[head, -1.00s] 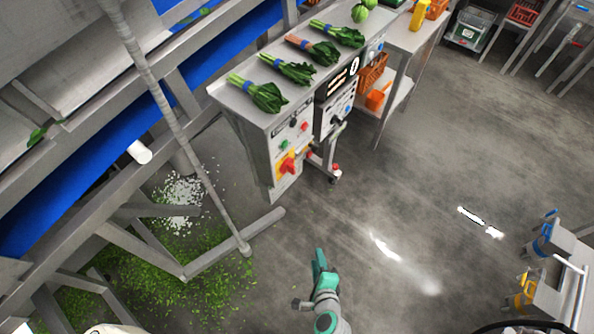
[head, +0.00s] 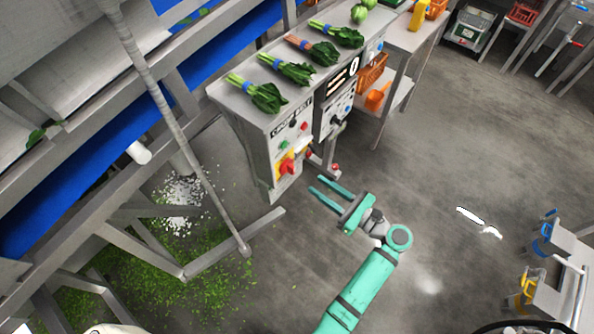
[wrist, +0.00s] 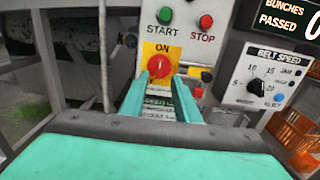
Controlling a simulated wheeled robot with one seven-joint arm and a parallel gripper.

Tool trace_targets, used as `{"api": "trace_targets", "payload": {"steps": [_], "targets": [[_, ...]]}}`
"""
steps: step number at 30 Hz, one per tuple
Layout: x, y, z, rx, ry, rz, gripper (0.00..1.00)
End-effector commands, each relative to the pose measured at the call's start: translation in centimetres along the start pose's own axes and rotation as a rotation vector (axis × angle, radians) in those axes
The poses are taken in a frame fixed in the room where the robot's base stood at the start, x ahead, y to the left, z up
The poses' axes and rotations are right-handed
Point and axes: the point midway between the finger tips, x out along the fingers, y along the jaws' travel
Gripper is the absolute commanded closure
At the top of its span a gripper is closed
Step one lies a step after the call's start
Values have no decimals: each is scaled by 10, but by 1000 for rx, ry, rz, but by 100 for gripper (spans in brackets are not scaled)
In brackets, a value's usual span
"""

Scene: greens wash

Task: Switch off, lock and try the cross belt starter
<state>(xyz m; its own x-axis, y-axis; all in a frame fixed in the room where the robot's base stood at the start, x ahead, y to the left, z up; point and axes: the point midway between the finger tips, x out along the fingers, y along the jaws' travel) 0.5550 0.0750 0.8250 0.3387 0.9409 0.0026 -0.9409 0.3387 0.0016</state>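The cross belt starter box (head: 262,150) stands at the end of the bench, lettered CROSS BELT. Its red rotary switch (wrist: 159,66) sits on a yellow plate with ON above it; the handle looks upright, towards ON. The switch also shows in the head view (head: 287,165). A green START button (wrist: 164,15) and a red STOP button (wrist: 206,21) are above. My gripper (head: 318,184) is open and empty, its two teal fingers apart and pointing at the box. In the wrist view the fingertips (wrist: 159,80) appear just below and either side of the switch, contact unclear.
A belt speed panel (wrist: 262,75) is right of the box. Small red and yellow parts (wrist: 196,80) beside the switch are unclear. Bunched greens (head: 268,97) lie on the bench. A trolley (head: 570,262) stands at right; the floor between is open.

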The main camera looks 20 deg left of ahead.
Motion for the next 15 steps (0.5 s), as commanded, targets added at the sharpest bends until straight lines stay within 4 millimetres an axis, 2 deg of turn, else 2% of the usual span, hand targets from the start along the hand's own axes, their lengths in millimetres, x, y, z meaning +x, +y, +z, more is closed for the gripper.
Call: {"api": "trace_targets", "payload": {"steps": [9,15], "targets": [[55,1,-1,-1,1,1,71],[83,1,-1,-1,2,-1,71]]}}
